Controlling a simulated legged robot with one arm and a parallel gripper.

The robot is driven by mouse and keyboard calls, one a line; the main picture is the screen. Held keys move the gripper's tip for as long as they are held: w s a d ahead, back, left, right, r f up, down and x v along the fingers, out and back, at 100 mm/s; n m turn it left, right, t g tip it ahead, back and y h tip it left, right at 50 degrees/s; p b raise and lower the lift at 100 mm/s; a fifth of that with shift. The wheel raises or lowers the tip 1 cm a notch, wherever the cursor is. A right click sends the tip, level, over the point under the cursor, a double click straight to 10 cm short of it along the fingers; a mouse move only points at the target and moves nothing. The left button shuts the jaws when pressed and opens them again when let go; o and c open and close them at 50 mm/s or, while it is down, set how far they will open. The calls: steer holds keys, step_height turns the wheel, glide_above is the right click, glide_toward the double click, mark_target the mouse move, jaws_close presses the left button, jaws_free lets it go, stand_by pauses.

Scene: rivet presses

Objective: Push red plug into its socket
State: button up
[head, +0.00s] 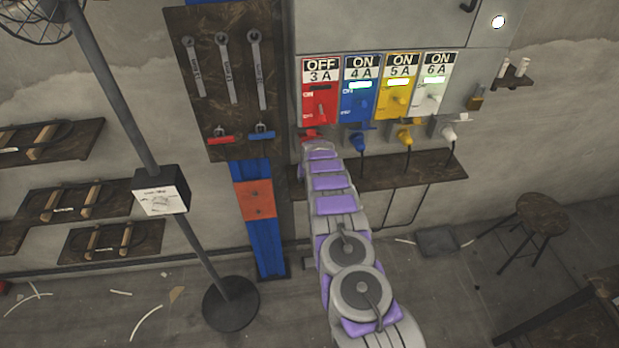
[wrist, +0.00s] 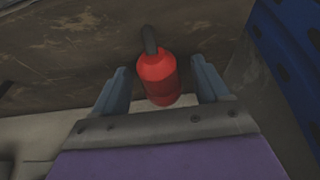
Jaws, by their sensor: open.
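The red plug (wrist: 157,77) shows in the wrist view, with a dark cable at its far end. My gripper (wrist: 163,82) is open, with one finger on each side of the plug and a visible gap on both sides. In the head view only a bit of the red plug (head: 310,134) shows, just beyond my gripper (head: 318,146). It is under the red panel (head: 321,92), which reads OFF 3 A. My arm hides the area below it. The red socket itself cannot be made out.
The blue plug (head: 360,139), yellow plug (head: 405,135) and white plug (head: 448,131) sit under panels reading ON. A wooden shelf (head: 435,173) runs below them. A wrench board (head: 222,110) stands to the left, and a fan pole (head: 125,95) stands further left.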

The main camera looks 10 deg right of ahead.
steer(key=c, duration=1)
step_height(320, 180, up, 4)
steer(key=shift+f+p, duration=0.2)
steer(key=shift+p, duration=0.2)
steer(key=s+a, duration=0.1)
steer(key=s, duration=0.4)
steer(key=s+a+r+p, duration=0.1)
steer(key=s, duration=0.4)
steer(key=s+a+p, duration=0.1)
steer(key=s+a, duration=0.1)
steer(key=s, duration=0.3)
steer(key=shift+s+a+r, duration=0.1)
steer(key=shift+s+r, duration=0.1)
steer(key=shift+r, duration=0.1)
